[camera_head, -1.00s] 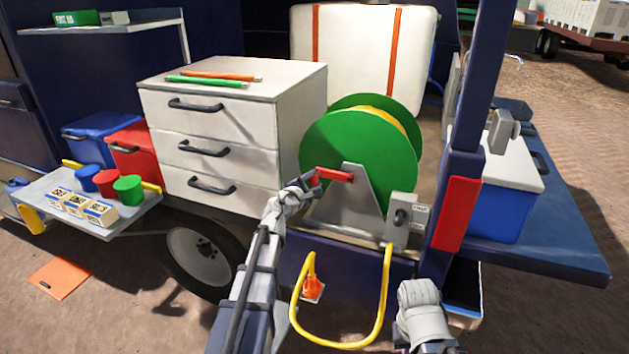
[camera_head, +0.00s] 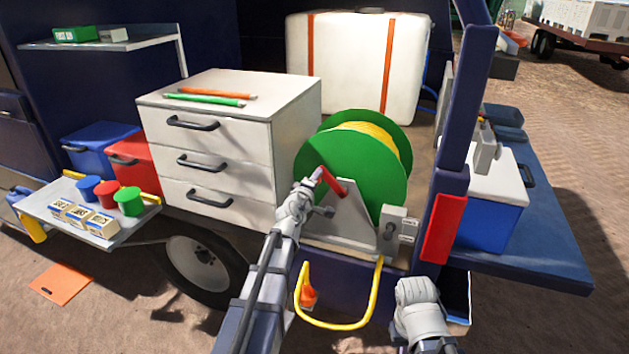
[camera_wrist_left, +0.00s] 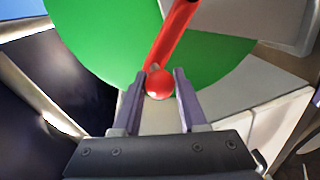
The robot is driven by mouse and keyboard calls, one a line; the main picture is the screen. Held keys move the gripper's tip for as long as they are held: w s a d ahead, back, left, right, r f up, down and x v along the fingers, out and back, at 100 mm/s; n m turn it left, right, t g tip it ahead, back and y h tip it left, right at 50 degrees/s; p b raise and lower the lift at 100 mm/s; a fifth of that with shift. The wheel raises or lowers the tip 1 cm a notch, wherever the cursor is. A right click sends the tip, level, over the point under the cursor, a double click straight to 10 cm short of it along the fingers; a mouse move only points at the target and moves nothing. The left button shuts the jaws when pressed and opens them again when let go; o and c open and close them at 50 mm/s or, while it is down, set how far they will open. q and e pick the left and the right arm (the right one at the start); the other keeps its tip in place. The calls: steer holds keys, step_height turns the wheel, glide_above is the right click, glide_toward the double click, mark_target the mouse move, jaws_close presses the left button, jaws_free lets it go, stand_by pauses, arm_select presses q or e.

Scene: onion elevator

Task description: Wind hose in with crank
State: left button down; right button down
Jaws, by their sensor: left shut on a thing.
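The green hose reel (camera_head: 355,165) stands in the truck bay with yellow hose (camera_head: 375,290) wound on it. The hose hangs from the grey guide box (camera_head: 392,230) in a short loop in front of the truck. The red crank (camera_head: 332,181) points up and left from its hub. My left gripper (camera_head: 312,190) is at the crank's outer end. In the left wrist view, the crank's red knob (camera_wrist_left: 159,84) sits between my left fingers (camera_wrist_left: 160,95). My right wrist (camera_head: 418,305) is low, right of the hose; its fingers are hidden.
A white drawer cabinet (camera_head: 220,150) stands left of the reel. A dark blue post with a red panel (camera_head: 443,228) rises at the right. An orange thing (camera_head: 308,295) shows by the hose loop. A side shelf (camera_head: 100,238) holds cups and boxes.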

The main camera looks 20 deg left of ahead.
arm_select(q)
steer(key=shift+d+r+m, duration=0.2)
steer(key=shift+d+m, duration=0.1)
stand_by(0.4)
steer(key=shift+c, duration=2.3)
jaws_free()
steer(key=shift+d, duration=0.1)
steer(key=s+r+p, duration=0.1)
steer(key=s, duration=0.6)
steer(key=shift+s, duration=0.4)
steer(key=shift+d, duration=0.1)
